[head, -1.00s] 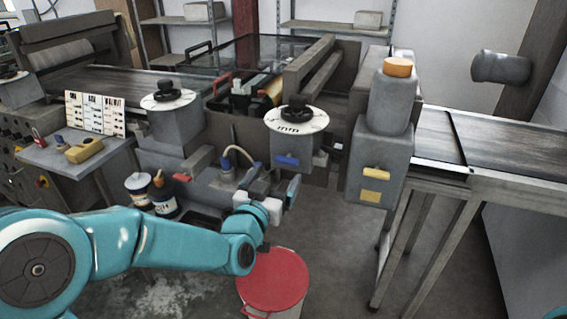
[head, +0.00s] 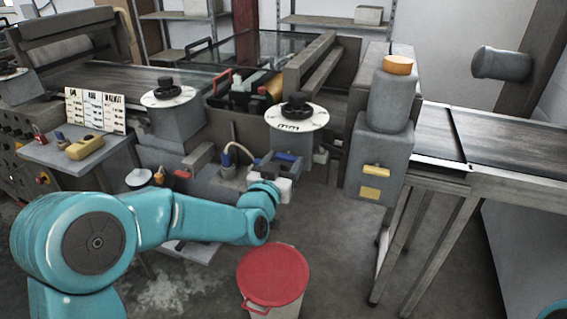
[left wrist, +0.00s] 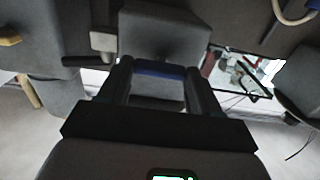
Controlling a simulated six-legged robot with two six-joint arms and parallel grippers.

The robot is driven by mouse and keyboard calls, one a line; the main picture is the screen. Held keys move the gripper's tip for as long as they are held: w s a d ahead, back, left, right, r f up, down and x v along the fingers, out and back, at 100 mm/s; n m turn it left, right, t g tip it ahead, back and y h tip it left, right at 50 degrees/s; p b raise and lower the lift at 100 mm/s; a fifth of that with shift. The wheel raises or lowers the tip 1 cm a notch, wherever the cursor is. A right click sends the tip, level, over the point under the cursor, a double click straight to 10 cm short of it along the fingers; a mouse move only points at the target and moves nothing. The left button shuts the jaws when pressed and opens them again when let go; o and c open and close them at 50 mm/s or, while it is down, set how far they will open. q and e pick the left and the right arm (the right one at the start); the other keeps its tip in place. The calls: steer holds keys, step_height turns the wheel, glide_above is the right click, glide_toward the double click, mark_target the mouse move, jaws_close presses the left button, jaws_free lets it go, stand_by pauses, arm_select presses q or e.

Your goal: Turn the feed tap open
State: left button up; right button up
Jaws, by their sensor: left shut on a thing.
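The blue tap handle (head: 285,157) sits on the front of the grey housing below the right-hand white dial (head: 297,117). My left gripper (head: 280,164) reaches up to it from below, its dark fingers on either side of the handle. In the left wrist view the blue handle (left wrist: 158,68) lies between the two fingers of my left gripper (left wrist: 160,75), which is shut on it. The handle looks level, and its ends are partly hidden by the fingers. My right gripper is not in view.
A red-lidded bin (head: 272,274) stands on the floor below my left arm. A grey unit with a yellow handle (head: 376,171) is to the right, beside the conveyor (head: 505,145). A side table (head: 45,155) stands at the left. Floor right of the bin is clear.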

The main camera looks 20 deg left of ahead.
arm_select(q)
steer(key=shift+f+n+b, duration=0.15)
steer(key=shift+n+b, duration=0.25)
steer(key=shift+b, duration=0.35)
steer(key=n+b, duration=1.3)
steer(key=b, duration=0.2)
steer(key=shift+n, duration=0.3)
steer(key=shift+n+b, duration=1.2)
steer(key=shift+n, duration=0.6)
steer(key=o, duration=1.1)
steer(key=shift+c, duration=0.2)
